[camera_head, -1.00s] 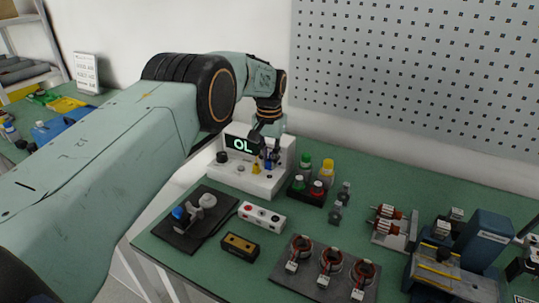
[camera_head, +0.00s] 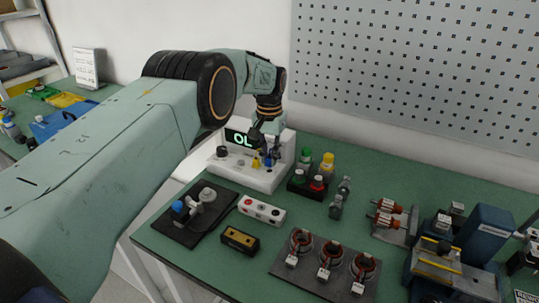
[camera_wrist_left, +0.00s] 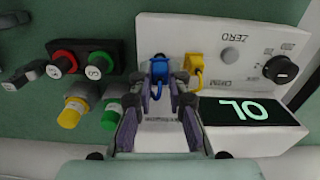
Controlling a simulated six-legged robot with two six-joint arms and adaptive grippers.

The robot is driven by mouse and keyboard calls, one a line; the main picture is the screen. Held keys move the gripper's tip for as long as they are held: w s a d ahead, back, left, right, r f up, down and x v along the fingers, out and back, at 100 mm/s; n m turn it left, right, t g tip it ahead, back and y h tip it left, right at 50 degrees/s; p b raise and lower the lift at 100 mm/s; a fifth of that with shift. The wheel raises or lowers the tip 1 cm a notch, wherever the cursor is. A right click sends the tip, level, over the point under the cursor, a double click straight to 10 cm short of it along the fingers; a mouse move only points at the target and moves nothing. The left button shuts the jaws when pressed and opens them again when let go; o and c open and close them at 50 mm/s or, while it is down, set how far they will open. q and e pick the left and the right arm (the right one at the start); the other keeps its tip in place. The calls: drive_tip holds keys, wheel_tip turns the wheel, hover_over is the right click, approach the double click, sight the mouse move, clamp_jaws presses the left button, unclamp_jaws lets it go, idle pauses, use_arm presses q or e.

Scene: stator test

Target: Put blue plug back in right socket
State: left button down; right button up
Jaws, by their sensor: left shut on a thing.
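The white meter (camera_head: 258,181) shows "OL" on its dark display (camera_wrist_left: 250,111). My left gripper (camera_head: 265,143) reaches down over the meter's right part. In the left wrist view its fingertips (camera_wrist_left: 161,76) are shut on the blue plug (camera_wrist_left: 157,67), at the meter's sloping front. The blue plug also shows below the fingers in the head view (camera_head: 268,161). The yellow plug (camera_wrist_left: 194,64) sits in the meter beside it. The right socket is hidden by the blue plug and fingers, so I cannot tell how deep the plug sits. My right gripper is not in view.
A black block with red and green caps (camera_head: 308,187) stands close right of the meter, with green (camera_head: 305,161) and yellow (camera_head: 326,166) bottles behind. A perforated wall panel (camera_head: 420,75) rises behind the bench.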

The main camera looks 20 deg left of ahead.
use_arm(q)
drive_tip(key=shift+f+b, duration=0.6)
drive_tip(key=shift+f, duration=0.35)
idle(1.2)
drive_tip(key=c, duration=1.2)
unclamp_jaws()
